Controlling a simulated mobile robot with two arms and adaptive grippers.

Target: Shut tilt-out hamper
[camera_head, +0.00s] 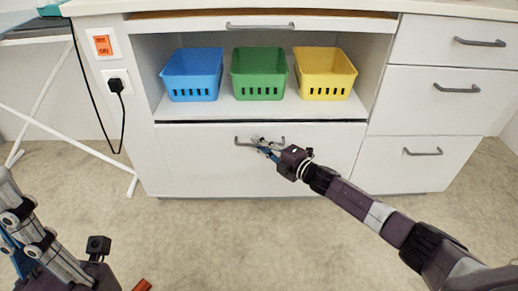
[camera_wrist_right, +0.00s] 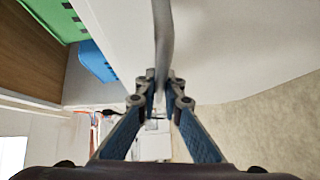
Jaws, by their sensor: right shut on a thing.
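The tilt-out hamper's wide white front panel (camera_head: 210,168) is below the open shelf in the head view. A thin dark gap runs along its top edge; how far it leans out is hard to tell. Its grey bar handle (camera_head: 245,142) is near the top middle. My right gripper (camera_head: 259,143) is shut on this handle. In the right wrist view, the handle (camera_wrist_right: 163,40) runs between the fingertips of the right gripper (camera_wrist_right: 162,84). My left gripper is partly in view at the lower left, away from the hamper, its fingertips cut off by the frame edge.
Blue (camera_head: 192,74), green (camera_head: 259,74) and yellow (camera_head: 325,74) baskets stand on the shelf above. Closed white drawers (camera_head: 425,105) are at the right. A black cord (camera_head: 122,120) and ironing-board legs (camera_head: 60,130) are at the left.

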